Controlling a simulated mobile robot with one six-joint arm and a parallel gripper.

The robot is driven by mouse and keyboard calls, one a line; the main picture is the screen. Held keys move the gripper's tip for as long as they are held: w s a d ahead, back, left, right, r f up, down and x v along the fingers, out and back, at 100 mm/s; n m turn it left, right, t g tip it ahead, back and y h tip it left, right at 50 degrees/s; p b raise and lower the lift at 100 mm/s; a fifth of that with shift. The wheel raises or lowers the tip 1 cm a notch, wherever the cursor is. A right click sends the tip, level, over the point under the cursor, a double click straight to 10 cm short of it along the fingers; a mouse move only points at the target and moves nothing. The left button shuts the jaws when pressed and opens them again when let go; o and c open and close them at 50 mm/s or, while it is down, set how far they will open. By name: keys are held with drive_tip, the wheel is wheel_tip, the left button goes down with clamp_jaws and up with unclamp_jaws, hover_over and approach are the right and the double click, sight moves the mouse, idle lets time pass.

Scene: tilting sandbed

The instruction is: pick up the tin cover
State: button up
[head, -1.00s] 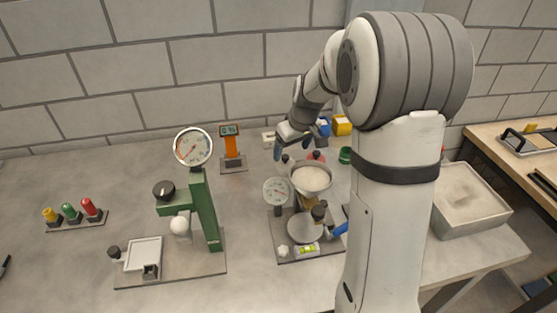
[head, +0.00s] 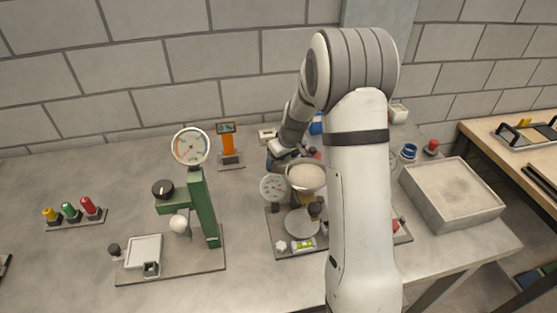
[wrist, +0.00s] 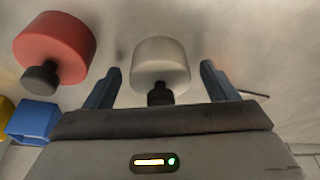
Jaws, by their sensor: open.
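In the wrist view, a pale metallic round cover (wrist: 160,62) with a dark knob, apparently the tin cover, lies between the two blue fingers of my gripper (wrist: 159,72). The fingers are open, one on each side of it, with a gap visible on both sides. The dark knob points toward the gripper's body. In the head view my gripper (head: 279,157) is low at the back of the bench, behind the funnel stand; the cover cannot be made out there.
A red round piece with a dark knob (wrist: 55,48) sits close left of my gripper. The funnel of sand (head: 306,176) stands in front, the green press (head: 203,207) to the left, and a sand tray (head: 452,194) to the right.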

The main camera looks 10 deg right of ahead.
drive_tip(key=c, duration=1)
drive_tip(key=shift+r, duration=0.1)
